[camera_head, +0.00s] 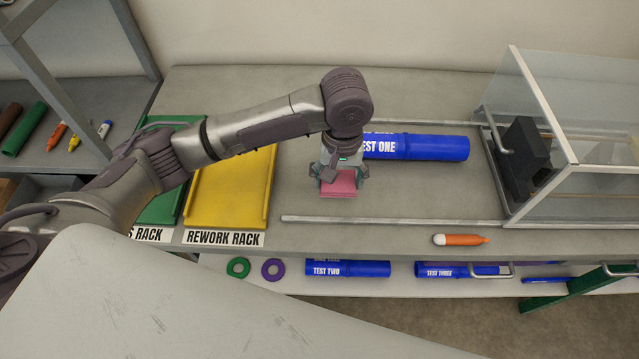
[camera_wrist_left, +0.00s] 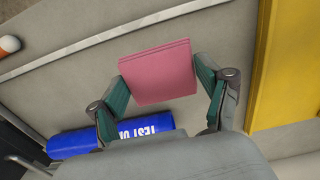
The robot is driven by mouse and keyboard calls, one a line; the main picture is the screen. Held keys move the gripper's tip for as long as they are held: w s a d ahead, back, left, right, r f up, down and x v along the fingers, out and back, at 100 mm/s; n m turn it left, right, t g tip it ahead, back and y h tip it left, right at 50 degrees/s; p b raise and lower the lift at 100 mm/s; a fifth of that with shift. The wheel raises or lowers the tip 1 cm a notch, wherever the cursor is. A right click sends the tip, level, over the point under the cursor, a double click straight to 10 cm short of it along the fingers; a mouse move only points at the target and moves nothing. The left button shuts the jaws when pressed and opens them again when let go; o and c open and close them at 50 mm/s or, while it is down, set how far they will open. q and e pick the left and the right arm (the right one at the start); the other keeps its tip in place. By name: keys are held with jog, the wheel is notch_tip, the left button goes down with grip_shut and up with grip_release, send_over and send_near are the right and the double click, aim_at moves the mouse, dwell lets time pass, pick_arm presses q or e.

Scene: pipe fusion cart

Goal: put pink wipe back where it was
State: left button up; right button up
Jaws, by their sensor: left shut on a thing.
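The pink wipe (camera_head: 339,184) is a folded square pad over the grey bench top, between the yellow rack and the blue pipe. My left gripper (camera_head: 340,172) points down and is shut on the pink wipe. In the left wrist view the pink wipe (camera_wrist_left: 158,72) sits between the two green-padded fingers of the left gripper (camera_wrist_left: 165,92). I cannot tell whether the wipe touches the bench. My right gripper is not in view.
A blue TEST ONE pipe (camera_head: 430,148) lies just right of the gripper. The yellow rework rack (camera_head: 230,190) is on the left. An orange marker (camera_head: 460,240) lies near the front edge. A clear-walled enclosure (camera_head: 575,195) stands at the right. Rails border the clear bench area.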

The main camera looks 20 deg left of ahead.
pick_arm(q)
jog(key=a+f, duration=0.2)
jog(key=a, duration=0.1)
jog(key=shift+w+a, duration=0.15)
jog(key=shift+a, duration=0.05)
jog(key=shift+a+f, duration=0.2)
jog(key=shift+a, duration=0.05)
jog(key=shift+a+f, duration=0.1)
jog(key=shift+f, duration=0.1)
jog(key=shift+f+p, duration=0.55)
jog(key=shift+f, duration=1.35)
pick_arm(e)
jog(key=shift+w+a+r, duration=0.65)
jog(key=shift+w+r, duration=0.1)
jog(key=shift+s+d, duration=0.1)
pick_arm(q)
jog(key=o, duration=1.1)
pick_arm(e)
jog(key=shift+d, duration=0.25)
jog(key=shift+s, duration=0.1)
